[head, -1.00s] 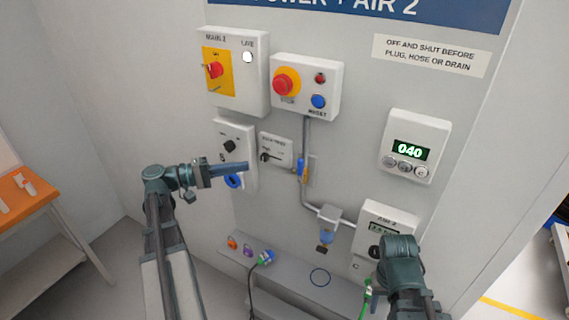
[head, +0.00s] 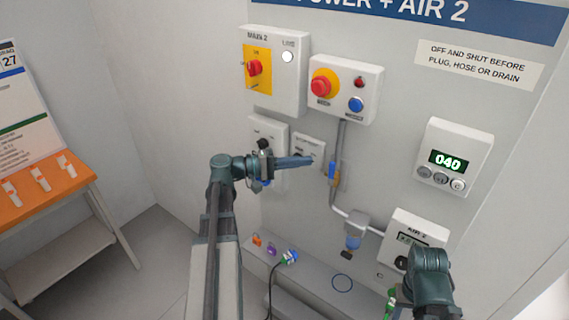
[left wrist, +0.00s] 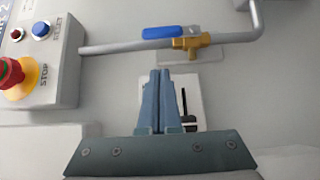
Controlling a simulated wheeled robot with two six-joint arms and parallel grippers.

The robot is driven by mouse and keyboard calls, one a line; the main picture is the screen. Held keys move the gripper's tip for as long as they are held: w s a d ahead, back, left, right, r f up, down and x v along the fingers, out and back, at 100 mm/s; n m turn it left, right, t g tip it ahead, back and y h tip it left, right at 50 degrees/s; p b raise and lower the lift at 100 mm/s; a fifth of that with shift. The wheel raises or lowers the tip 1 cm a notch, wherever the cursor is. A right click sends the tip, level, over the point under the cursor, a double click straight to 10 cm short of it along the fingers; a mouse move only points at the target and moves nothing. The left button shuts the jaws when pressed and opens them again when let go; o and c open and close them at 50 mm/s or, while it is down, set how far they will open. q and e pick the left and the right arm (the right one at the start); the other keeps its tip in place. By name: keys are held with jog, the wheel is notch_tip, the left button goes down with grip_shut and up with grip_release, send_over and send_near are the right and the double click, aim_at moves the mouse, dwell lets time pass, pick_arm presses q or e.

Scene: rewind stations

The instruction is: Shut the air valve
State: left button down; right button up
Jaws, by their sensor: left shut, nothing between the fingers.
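The air valve has a blue lever (head: 332,170) and a brass body (head: 336,180) on the grey vertical pipe of the panel. In the left wrist view the blue lever (left wrist: 166,33) lies along the pipe, in line with it, beside the brass body (left wrist: 193,43). My left gripper (head: 311,160) is shut and empty, pointing right, with its tips just left of the valve. In the left wrist view its closed fingers (left wrist: 160,72) end short of the valve, with a gap. My right arm's end (head: 430,268) is at lower right; its fingers cannot be made out.
A red-knob main switch box (head: 273,70) and a stop/reset box (head: 345,88) sit above the valve. A small lever plate (left wrist: 187,100) is behind my left fingers. A filter bowl (head: 354,240) hangs on the pipe below. A display box (head: 454,157) reads 040.

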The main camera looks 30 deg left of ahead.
aim_at(331, 174)
pick_arm(q)
jog(key=d, duration=0.4)
jog(key=shift+d, duration=0.25)
jog(key=shift+w, duration=0.1)
